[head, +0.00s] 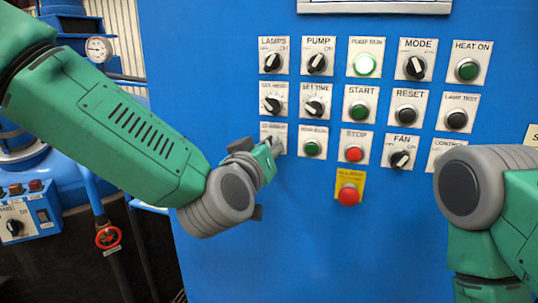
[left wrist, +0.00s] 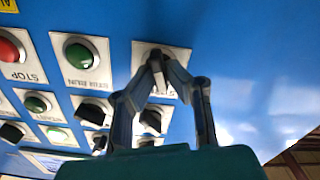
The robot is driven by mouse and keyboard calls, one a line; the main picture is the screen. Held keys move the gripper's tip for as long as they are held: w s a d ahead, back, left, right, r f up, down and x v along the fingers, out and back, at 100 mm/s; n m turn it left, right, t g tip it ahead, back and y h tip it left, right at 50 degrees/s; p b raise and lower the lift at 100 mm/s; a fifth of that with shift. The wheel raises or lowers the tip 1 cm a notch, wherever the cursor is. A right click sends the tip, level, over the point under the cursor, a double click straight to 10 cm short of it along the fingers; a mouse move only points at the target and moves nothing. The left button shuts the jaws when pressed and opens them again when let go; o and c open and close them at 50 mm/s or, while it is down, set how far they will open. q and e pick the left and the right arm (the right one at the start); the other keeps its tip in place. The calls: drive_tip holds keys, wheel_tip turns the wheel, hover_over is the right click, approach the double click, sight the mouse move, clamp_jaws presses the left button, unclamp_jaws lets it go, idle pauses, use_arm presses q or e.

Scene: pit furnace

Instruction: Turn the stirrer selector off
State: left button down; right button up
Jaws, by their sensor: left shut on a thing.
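The stirrer selector's white plate (head: 271,127) is at the left end of the third row on the blue panel in the head view. Its label is partly hidden and blurred. My left gripper (head: 274,148) reaches it from the lower left and covers most of the knob. In the left wrist view, the left gripper's fingertips (left wrist: 157,58) are closed together on the knob, in front of the stirrer plate (left wrist: 180,57). Which way the knob points is hidden by the fingers. My right arm shows at the right edge of the head view, but its gripper does not show.
The green stir run button (head: 312,148) is just right of the selector, with the red stop button (head: 354,154) beyond it. The set heat knob (head: 272,104) is directly above. A red emergency button (head: 348,194) sits lower. The panel below the selector is bare.

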use_arm(q)
drive_tip(key=shift+w+a+r+n+b, duration=0.15)
drive_tip(key=shift+n+b, duration=0.25)
drive_tip(key=shift+n, duration=0.5)
drive_tip(key=shift+r, duration=0.1)
drive_tip(key=c, duration=1.6)
unclamp_jaws()
drive_tip(key=shift+f, duration=0.2)
drive_tip(key=v, duration=1.2)
